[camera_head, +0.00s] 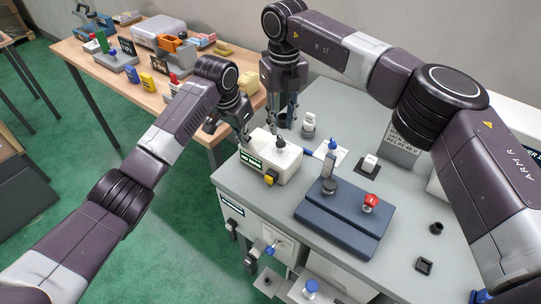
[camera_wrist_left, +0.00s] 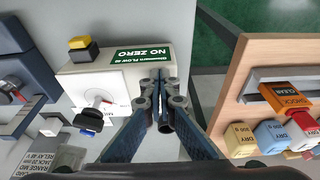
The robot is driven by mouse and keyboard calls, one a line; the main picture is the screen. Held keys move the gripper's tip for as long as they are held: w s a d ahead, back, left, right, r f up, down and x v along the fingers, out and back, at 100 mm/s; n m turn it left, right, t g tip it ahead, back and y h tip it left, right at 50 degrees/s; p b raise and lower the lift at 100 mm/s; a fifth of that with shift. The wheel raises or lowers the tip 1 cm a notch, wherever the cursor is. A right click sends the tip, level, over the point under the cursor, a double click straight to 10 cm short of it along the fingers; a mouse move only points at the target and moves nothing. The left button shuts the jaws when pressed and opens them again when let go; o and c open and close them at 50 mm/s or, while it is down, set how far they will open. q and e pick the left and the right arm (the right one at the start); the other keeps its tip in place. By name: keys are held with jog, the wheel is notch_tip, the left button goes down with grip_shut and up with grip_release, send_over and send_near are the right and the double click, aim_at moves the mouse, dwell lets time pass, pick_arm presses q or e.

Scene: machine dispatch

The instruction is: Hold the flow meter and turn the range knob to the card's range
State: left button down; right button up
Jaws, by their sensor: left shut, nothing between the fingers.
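The flow meter (camera_head: 262,166) is a cream box with a green label at the near left corner of the grey bench. Its label reads NO ZERO in the left wrist view (camera_wrist_left: 140,55). A dark knob (camera_head: 280,144) stands on its top; a white dial with a red mark (camera_wrist_left: 103,97) shows there in the wrist view. My left gripper (camera_head: 246,141) is shut and empty beside the meter; its closed tips show in the wrist view (camera_wrist_left: 162,90). My right gripper (camera_head: 282,128) points down behind the knob, its fingers apart. A printed card (camera_wrist_left: 58,160) includes the word RANGE, partly cut off.
A dark blue base (camera_head: 345,222) with a red knob (camera_head: 370,201) stands to the right. A wooden table (camera_head: 190,110) with several small items is at the back left. Small dark sockets (camera_head: 436,228) lie near the bench's right side.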

aim_at(281, 139)
jog(key=shift+f, duration=2.4)
grip_shut()
